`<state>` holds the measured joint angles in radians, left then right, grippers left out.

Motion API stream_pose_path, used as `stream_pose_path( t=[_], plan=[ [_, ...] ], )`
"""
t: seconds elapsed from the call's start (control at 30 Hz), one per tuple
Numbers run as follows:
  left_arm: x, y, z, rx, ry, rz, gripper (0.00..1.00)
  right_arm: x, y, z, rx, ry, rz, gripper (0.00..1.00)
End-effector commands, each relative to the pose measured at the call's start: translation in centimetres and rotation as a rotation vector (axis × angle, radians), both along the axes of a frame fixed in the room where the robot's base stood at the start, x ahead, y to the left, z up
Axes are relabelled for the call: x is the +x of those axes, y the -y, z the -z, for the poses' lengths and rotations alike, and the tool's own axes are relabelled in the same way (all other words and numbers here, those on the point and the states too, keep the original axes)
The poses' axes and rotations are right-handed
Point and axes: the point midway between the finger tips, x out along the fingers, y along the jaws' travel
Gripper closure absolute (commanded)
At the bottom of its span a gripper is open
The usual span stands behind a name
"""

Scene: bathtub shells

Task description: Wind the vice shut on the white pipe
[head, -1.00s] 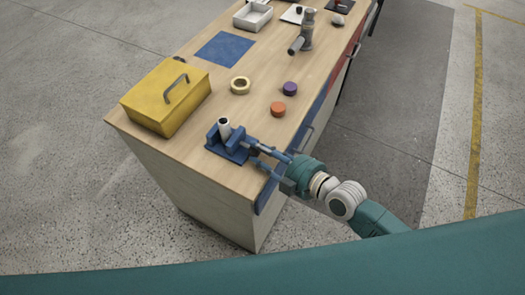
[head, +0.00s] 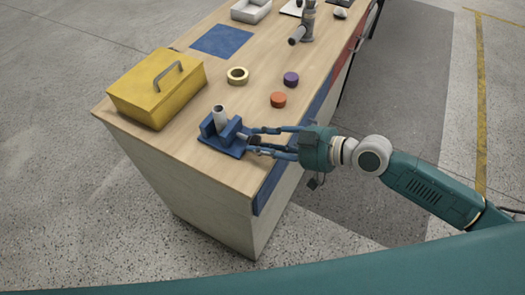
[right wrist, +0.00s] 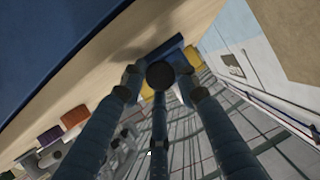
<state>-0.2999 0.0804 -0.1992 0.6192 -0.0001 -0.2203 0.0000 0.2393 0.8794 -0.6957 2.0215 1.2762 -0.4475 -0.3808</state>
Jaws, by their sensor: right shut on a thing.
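The blue vice (head: 231,151) stands on the near end of the workbench. The white pipe (head: 219,113) stands upright between its jaws; I cannot tell whether both jaws touch it. My right gripper (head: 253,141) is at the right side of the vice, its fingers shut on the dark round knob of the vice's screw. In the right wrist view the knob (right wrist: 160,75) sits between the fingers, with part of the blue vice (right wrist: 168,46) behind it. The fingers partly hide the screw. My left gripper is not in view.
A yellow toolbox (head: 140,98) stands left of the vice. A yellow tape ring (head: 238,75), an orange puck (head: 278,100) and a purple puck (head: 291,79) lie behind it. A blue mat (head: 222,40) and a grey tool (head: 307,22) are farther back.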

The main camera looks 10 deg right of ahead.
Motion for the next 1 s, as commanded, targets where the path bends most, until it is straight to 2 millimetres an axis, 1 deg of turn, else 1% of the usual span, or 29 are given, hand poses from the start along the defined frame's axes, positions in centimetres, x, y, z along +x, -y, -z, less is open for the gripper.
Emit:
stream_pose_path(
  t=[0.03,0.1,0.2,0.4,0.7,1.0],
  plan=[
    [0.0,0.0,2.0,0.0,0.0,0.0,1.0,0.2,-0.2,0.4,0.035,-0.024,-0.002,0.95],
    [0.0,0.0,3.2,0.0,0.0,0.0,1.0,0.2,-0.2,0.4,0.073,-0.077,-0.003,0.95],
    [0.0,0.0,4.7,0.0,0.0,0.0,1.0,0.3,-0.1,0.2,0.126,-0.148,-0.002,0.95],
    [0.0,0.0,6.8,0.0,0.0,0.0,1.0,0.5,0.0,0.0,0.218,-0.273,0.0,0.95],
    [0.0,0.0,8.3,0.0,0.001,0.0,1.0,0.7,0.1,-0.5,0.305,-0.388,0.0,0.95],
    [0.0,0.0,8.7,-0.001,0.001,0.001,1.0,0.8,0.2,-0.8,0.334,-0.423,0.002,0.95]
  ],
)
